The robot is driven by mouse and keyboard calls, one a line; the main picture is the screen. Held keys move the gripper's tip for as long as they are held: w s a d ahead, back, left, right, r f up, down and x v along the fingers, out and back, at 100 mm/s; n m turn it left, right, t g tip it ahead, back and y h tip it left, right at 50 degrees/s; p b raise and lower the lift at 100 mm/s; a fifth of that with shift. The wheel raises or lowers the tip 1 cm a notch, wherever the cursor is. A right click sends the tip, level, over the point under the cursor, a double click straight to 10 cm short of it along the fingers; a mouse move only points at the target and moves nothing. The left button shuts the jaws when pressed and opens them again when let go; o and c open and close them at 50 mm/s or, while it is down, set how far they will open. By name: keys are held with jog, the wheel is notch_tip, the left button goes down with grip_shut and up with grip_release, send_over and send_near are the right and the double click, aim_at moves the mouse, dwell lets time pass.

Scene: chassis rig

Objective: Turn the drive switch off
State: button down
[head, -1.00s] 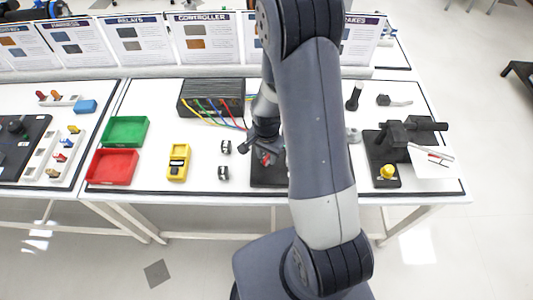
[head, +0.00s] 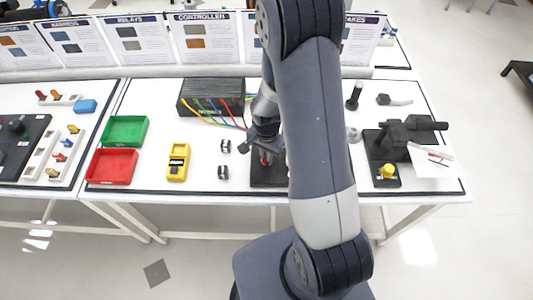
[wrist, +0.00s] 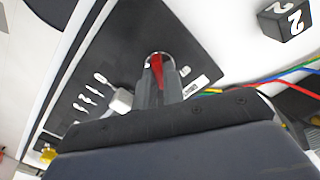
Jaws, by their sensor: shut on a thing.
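The drive switch is a red lever (wrist: 157,68) on a dark panel (wrist: 120,55), which lies on the table. In the wrist view my gripper (wrist: 158,85) is shut on the red lever, with the fingers on either side of it. In the head view my gripper (head: 266,150) is over the dark panel (head: 268,176), and my arm hides much of the panel.
A black controller box (head: 211,97) with coloured wires stands behind and left of the panel. A yellow meter (head: 177,162), a red tray (head: 112,166) and a green tray (head: 125,130) lie further left. A black fixture (head: 405,138) stands at right.

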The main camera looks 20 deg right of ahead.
jog(key=n+b, duration=0.3)
jog(key=n, duration=0.2)
jog(key=shift+f+n, duration=0.1)
jog(key=shift+n, duration=0.2)
jog(key=n+b, duration=0.2)
jog(key=n, duration=0.4)
jog(key=shift+b, duration=0.3)
dwell(0.3)
jog(key=c, duration=1.5)
grip_release()
jog(key=shift+r, duration=0.25)
notch_tip(320, 180, up, 11)
jog(key=shift+f, duration=0.2)
jog(key=shift+f, duration=0.15)
